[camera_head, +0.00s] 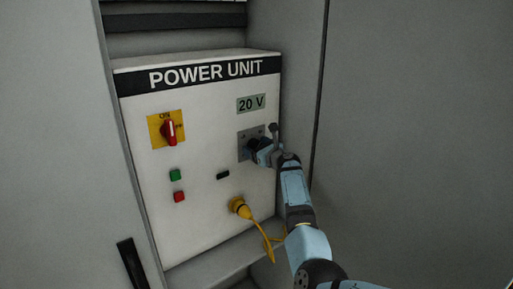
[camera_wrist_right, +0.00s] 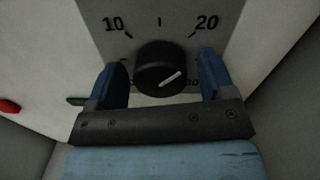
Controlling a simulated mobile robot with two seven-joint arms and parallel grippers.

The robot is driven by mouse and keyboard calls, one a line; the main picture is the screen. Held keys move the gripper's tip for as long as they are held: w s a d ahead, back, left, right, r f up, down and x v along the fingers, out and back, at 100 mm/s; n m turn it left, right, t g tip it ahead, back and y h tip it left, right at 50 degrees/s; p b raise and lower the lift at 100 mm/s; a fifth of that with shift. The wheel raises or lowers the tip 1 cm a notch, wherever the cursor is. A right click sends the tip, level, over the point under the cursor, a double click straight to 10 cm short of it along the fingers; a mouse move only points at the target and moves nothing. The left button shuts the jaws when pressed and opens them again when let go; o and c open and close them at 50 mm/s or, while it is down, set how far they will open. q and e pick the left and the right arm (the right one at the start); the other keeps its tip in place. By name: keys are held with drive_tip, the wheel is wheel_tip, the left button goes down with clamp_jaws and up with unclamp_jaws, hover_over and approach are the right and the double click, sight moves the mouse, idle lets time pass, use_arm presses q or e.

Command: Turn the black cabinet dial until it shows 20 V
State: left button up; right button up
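The black dial (camera_wrist_right: 160,68) sits on a grey plate (camera_wrist_right: 188,16) with the marks 10 and 20 printed above it. Its white pointer line slants up to the right, toward the right side of the dial face. The display (camera_head: 251,103) above the plate reads 20 V. My right gripper (camera_wrist_right: 160,73) has one blue finger on each side of the dial, with a visible gap on both sides, so it is open around it. In the head view my right gripper (camera_head: 259,149) is at the plate and hides the dial. My left gripper is not in view.
The white power unit (camera_head: 205,220) stands inside a grey cabinet. It carries a red switch (camera_head: 170,132) on a yellow plate, a green button (camera_head: 175,175), a red button (camera_head: 179,197) and a yellow plug (camera_head: 240,207) with its cable below the dial. Cabinet walls stand on both sides.

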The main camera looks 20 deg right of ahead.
drive_tip(key=b+v, duration=0.2)
drive_tip(key=v, duration=1.2)
drive_tip(key=shift+w+a, duration=0.1)
